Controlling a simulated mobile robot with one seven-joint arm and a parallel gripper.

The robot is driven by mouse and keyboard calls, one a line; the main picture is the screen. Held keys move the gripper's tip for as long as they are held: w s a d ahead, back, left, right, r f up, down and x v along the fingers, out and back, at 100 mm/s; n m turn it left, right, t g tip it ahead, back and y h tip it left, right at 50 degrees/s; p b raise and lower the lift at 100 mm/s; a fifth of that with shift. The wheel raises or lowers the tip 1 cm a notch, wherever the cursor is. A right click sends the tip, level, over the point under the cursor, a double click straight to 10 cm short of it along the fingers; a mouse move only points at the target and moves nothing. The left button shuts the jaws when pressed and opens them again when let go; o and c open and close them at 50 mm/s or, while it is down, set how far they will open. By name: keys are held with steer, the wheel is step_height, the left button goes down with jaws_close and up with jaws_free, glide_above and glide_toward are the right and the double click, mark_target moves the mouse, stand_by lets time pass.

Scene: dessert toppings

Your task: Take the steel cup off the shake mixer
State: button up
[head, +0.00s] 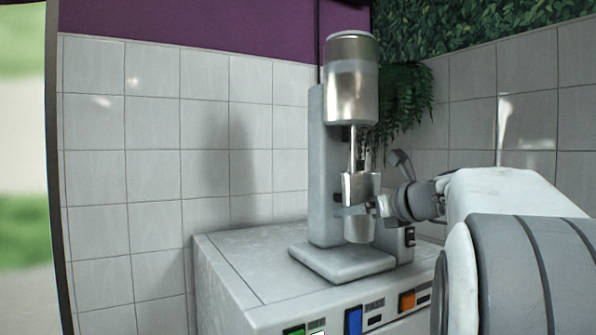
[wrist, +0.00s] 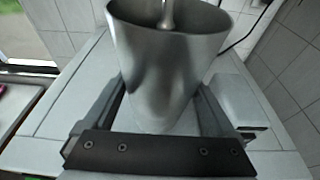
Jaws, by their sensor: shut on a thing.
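The shake mixer (head: 324,165) stands upright on a grey cabinet in the head view, with a shiny motor head on top and a spindle pointing down. The steel cup (head: 361,186) hangs below the motor head, above the mixer's base, apart from it. In the wrist view the steel cup (wrist: 165,65) fills the middle, and the spindle (wrist: 167,14) reaches into its open mouth. My gripper (wrist: 162,110) is shut on the cup, one finger on each side. In the head view my gripper (head: 378,203) comes in from the right; its fingertips are partly hidden.
The cabinet top (head: 235,250) has free room left of the mixer. Coloured labels line its front. A tiled wall (head: 150,125) stands close behind, and a hanging plant (head: 408,95) is right of the motor head. In the wrist view a dark cord (wrist: 245,35) runs behind the cup.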

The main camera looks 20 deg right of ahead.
mark_target(370, 225)
steer(key=shift+s+f+b, duration=0.15)
steer(key=shift+f+b, duration=1)
steer(key=shift+f, duration=0.55)
steer(key=s+d, duration=0.1)
steer(key=s, duration=1.1)
steer(key=shift+s+r+p, duration=0.25)
steer(key=shift+s+p, duration=0.05)
steer(key=shift+p, duration=0.05)
stand_by(0.6)
